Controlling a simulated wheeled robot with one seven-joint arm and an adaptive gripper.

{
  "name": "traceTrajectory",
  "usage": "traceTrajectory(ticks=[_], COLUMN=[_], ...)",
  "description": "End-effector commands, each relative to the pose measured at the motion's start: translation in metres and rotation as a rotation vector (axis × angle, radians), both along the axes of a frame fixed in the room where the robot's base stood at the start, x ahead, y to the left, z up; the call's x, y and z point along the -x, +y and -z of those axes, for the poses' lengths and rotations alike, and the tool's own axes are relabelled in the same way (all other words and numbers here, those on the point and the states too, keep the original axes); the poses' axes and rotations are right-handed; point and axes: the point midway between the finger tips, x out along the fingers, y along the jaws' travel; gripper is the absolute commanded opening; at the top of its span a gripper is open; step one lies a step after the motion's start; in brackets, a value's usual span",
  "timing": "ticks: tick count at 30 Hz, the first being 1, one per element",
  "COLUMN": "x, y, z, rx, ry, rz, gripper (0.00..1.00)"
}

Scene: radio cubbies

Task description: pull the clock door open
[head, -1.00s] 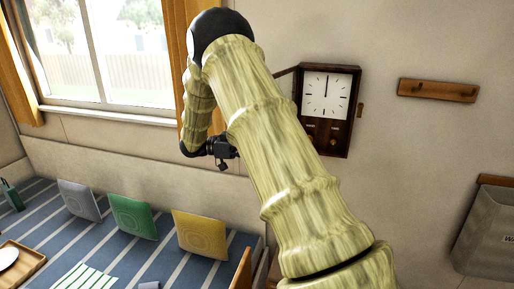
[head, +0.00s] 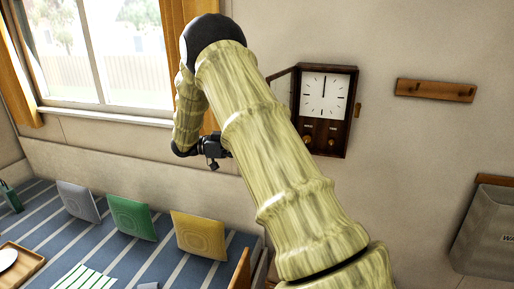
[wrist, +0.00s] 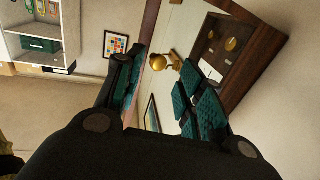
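The clock (head: 326,95) hangs on the wall in the head view, a dark wooden case with a white square face. Its door (head: 281,77) stands swung out to the left, partly hidden by my arm. In the wrist view the wooden door frame (wrist: 149,22) runs down past my fingers, with a round brass knob (wrist: 157,62). The clock case (wrist: 255,50) with brass parts shows behind, at the upper right. My gripper (head: 212,160) is left of the clock. In the wrist view my gripper (wrist: 166,75) has its fingers apart around the knob's line of sight; contact with the door is unclear.
A wooden peg rail (head: 436,90) and a grey wall pocket (head: 486,230) are on the right. A window (head: 100,50) with orange curtains is on the left. Below is a striped bench with a grey, a green (head: 132,216) and a yellow cushion (head: 200,235).

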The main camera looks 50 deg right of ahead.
Motion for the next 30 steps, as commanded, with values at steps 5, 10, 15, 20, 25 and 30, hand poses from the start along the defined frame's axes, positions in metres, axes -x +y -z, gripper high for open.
traceTrajectory(ticks=[5, 10, 15, 20, 25, 30], x=[-0.028, -0.05, -0.066, -0.075, -0.077, -0.077], y=[0.02, 0.036, 0.048, 0.054, 0.056, 0.056], z=[0.0, 0.0, 0.0, -0.001, -0.001, -0.001], rx=[0.001, 0.003, 0.003, 0.003, 0.001, 0.001], ry=[0.0, 0.0, 0.0, 0.0, 0.001, 0.001], rz=[-0.002, -0.001, 0.0, 0.0, 0.001, 0.001], gripper=[0.38, 0.38, 0.38, 0.38, 0.38, 0.38])
